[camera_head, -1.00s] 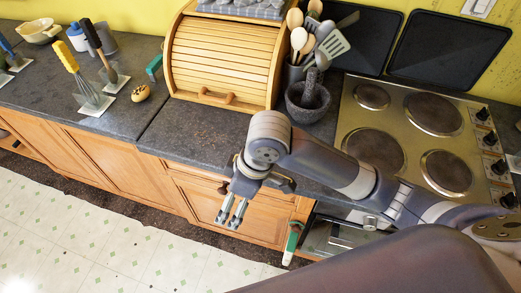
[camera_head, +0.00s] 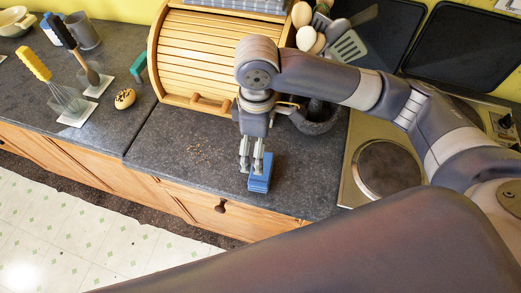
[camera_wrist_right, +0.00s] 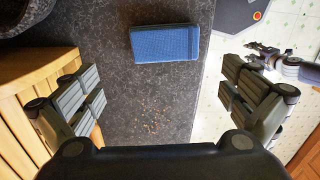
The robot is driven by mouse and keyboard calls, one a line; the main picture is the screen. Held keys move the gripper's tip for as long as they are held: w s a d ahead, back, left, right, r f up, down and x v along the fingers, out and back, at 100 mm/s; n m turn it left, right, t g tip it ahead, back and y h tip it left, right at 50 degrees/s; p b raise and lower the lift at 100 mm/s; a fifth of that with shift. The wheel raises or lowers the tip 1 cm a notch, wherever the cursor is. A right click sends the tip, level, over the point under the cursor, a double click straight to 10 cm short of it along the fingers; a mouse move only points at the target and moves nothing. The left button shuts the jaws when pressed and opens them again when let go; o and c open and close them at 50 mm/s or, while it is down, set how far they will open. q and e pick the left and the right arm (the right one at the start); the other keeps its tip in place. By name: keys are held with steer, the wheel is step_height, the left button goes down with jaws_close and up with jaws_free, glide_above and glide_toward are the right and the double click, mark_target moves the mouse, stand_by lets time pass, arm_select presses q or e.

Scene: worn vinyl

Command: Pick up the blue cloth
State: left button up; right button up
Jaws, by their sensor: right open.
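The blue cloth (camera_head: 260,178) lies as a small folded block on the dark countertop near its front edge. It also shows whole in the right wrist view (camera_wrist_right: 165,43), toward the top. My right gripper (camera_head: 250,166) points down over the counter beside the cloth, overlapping its left part in the head view. Its fingers are spread wide and empty in the wrist view (camera_wrist_right: 163,88), with the cloth beyond the fingertips. A second gripper, apparently my left (camera_wrist_right: 262,55), shows small at the wrist view's right edge. My left gripper is not in the head view.
A wooden bread box (camera_head: 215,55) and a stone mortar (camera_head: 318,118) stand behind the cloth. The stove (camera_head: 385,170) is to the right. Brown crumbs (camera_head: 205,155) lie left of the cloth. The counter in front of the bread box is otherwise clear.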

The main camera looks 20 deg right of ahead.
mark_target(256, 183)
step_height(256, 183, down, 2)
steer(key=f, duration=0.1)
steer(key=s+f+p, duration=0.1)
steer(key=f, duration=0.1)
steer(key=shift+f, duration=0.2)
steer(key=f, duration=0.1)
steer(key=f+p, duration=0.1)
steer(key=f, duration=0.2)
steer(key=shift+s+d+f, duration=0.2)
steer(key=shift+d, duration=0.15)
steer(key=shift+f, duration=0.25)
steer(key=shift+w, duration=0.1)
steer(key=shift+f, duration=0.1)
steer(key=shift+c, duration=0.8)
steer(key=c, duration=0.5)
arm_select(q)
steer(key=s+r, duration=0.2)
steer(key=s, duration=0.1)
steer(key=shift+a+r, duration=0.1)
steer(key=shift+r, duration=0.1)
arm_select(e)
steer(key=shift+c, duration=0.2)
